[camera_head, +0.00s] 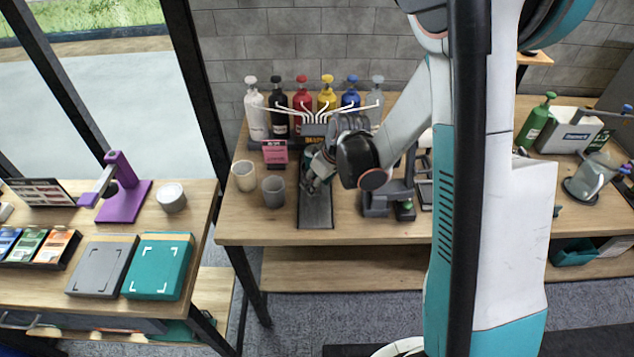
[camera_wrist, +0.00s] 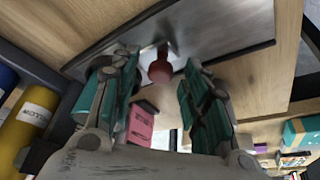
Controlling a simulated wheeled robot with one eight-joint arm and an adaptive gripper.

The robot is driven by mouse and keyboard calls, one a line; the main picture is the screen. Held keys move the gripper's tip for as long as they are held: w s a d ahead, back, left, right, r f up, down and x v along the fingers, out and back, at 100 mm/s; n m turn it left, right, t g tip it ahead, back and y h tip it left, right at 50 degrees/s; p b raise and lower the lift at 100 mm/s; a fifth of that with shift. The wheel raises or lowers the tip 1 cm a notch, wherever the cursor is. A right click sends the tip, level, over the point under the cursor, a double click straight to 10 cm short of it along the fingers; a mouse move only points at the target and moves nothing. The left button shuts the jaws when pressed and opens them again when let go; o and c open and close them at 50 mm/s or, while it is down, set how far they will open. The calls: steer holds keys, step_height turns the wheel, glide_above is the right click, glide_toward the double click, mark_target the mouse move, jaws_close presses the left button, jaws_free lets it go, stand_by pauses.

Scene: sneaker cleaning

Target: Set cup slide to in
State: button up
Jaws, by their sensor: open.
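The cup slide, a flat dark grey plate (camera_head: 317,211), lies on the middle table and runs from under the paint dispenser toward the front edge. In the wrist view the metal plate (camera_wrist: 240,35) shows close up, with a round dark red knob (camera_wrist: 160,71) at its edge. My gripper (camera_head: 314,182) is low over the plate in the head view. In the wrist view my gripper (camera_wrist: 158,92) is open, with one finger on each side of the knob. I cannot tell whether either finger touches it. My arm hides part of the slide and dispenser in the head view.
Several coloured pump bottles (camera_head: 302,99) stand behind the slide. A pink sign (camera_head: 275,152) and two cups, cream (camera_head: 244,176) and grey (camera_head: 273,191), stand to its left. A dark grey device (camera_head: 378,200) stands close on its right.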

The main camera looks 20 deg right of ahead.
jaws_close()
steer(key=shift+w+d, duration=0.3)
steer(key=shift+w, duration=0.65)
steer(key=shift+w+d, duration=0.25)
steer(key=shift+w, duration=0.8)
jaws_free()
